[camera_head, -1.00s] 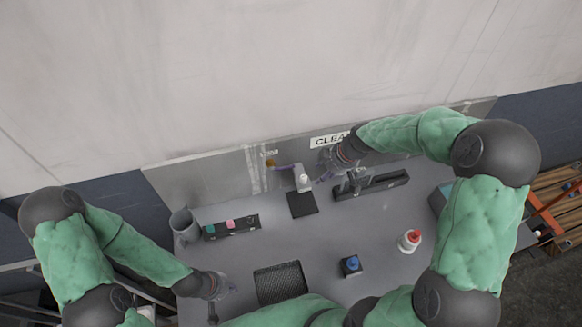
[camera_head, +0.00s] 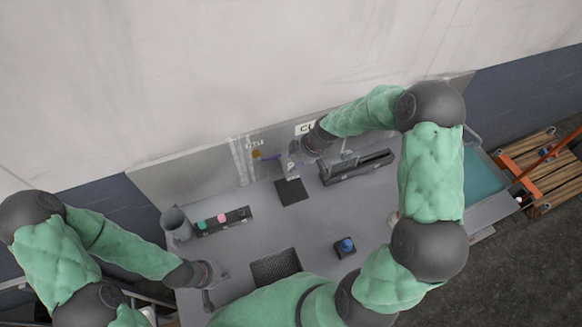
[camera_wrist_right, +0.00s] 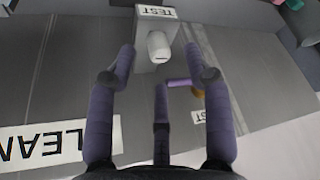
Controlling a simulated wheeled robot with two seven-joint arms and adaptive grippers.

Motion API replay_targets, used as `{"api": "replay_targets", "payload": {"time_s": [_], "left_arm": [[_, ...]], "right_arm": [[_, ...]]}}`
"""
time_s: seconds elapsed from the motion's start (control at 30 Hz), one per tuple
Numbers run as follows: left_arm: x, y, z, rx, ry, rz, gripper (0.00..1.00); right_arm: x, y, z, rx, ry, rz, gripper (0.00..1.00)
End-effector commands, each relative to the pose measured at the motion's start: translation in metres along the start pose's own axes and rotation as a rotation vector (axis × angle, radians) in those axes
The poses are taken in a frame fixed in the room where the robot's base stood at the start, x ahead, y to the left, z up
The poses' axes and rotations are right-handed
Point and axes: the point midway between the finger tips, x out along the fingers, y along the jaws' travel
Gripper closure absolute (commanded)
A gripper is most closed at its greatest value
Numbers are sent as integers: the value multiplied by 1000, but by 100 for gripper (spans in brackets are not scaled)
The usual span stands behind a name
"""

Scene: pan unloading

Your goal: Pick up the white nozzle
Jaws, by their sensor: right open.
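The white nozzle (camera_wrist_right: 158,45) is a small rounded white piece on a grey TEST-labelled holder (camera_wrist_right: 143,40) in the right wrist view. My right gripper (camera_wrist_right: 158,52) has purple fingers spread wide, with the nozzle between the two side fingertips and no clear contact. In the head view, my right gripper (camera_head: 292,152) is at the holder by the back panel, largely covering the nozzle. My left gripper (camera_head: 208,288) is low at the left front of the table, and its fingers are too small to read.
A purple bar with a gold knob (camera_head: 257,154) is on the back panel (camera_head: 190,180). A black pad (camera_head: 291,191) lies below the holder. A black rack (camera_head: 358,168), a block with a blue top (camera_head: 345,247), a grey cup (camera_head: 176,224) and a mesh tray (camera_head: 275,267) stand around.

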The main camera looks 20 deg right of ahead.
Motion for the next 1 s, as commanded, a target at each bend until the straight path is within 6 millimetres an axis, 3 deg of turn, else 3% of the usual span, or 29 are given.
{"api": "replay_targets", "payload": {"time_s": [0.3,0.63,0.8,1.0], "left_arm": [[-11,4,0,0,0,0,100],[-11,4,0,0,0,0,100],[-11,4,0,0,0,0,100],[-11,4,0,0,0,0,100]], "right_arm": [[35,2,-4,-1,-1,-2,49],[40,2,-4,-1,0,0,49],[40,2,-4,-1,0,0,97],[40,2,-4,-1,-1,-1,100]]}}
